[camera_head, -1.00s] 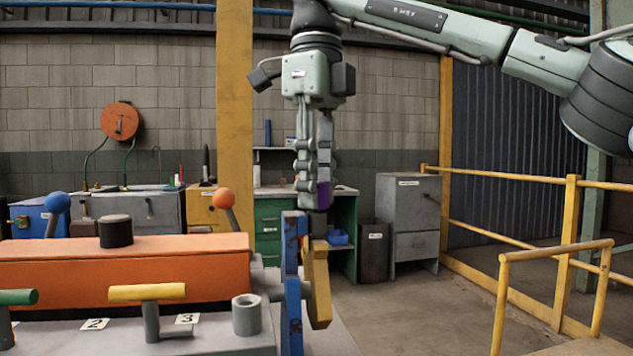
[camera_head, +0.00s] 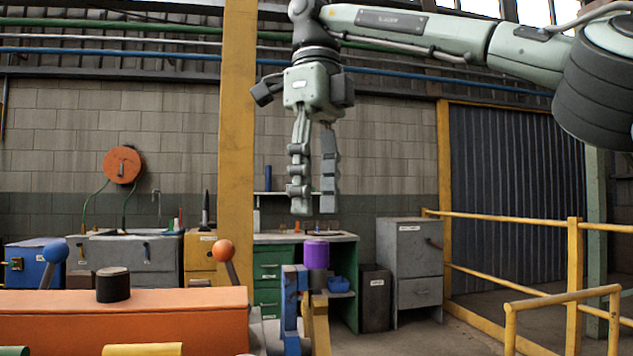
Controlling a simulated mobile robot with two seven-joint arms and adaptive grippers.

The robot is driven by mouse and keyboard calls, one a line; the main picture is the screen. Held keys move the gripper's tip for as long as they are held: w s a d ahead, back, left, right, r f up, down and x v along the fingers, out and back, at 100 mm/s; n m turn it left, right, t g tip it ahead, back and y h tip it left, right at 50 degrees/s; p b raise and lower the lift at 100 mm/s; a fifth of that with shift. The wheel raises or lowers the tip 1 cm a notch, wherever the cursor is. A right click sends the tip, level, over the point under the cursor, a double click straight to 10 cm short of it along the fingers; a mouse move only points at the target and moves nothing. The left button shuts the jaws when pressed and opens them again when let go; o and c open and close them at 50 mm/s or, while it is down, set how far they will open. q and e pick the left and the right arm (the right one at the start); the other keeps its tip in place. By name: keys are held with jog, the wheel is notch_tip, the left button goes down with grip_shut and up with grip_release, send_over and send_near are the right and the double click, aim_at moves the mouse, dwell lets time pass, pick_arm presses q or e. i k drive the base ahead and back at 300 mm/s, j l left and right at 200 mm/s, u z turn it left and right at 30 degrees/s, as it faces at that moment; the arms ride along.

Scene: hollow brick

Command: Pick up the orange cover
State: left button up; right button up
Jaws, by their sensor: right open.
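The orange cover (camera_head: 140,312) is a long box-shaped piece at the lower left, with a black round knob (camera_head: 113,285) on its top. My right gripper (camera_head: 315,208) hangs down near the middle of the view, higher than the cover and to its right. Its fingers are apart and nothing is between them. It is clear of the cover. My left gripper is not in view. The lower part of the cover is cut off by the bottom edge.
A purple cylinder (camera_head: 316,254) stands on a yellow part right of the cover, beside a blue upright plate (camera_head: 290,312). Levers with an orange ball (camera_head: 223,250) and a blue ball (camera_head: 55,251) rise nearby. A yellow post (camera_head: 237,130) and yellow railings (camera_head: 575,270) stand behind and right.

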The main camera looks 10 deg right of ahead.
aim_at(211, 322)
jog(key=k, duration=1.5)
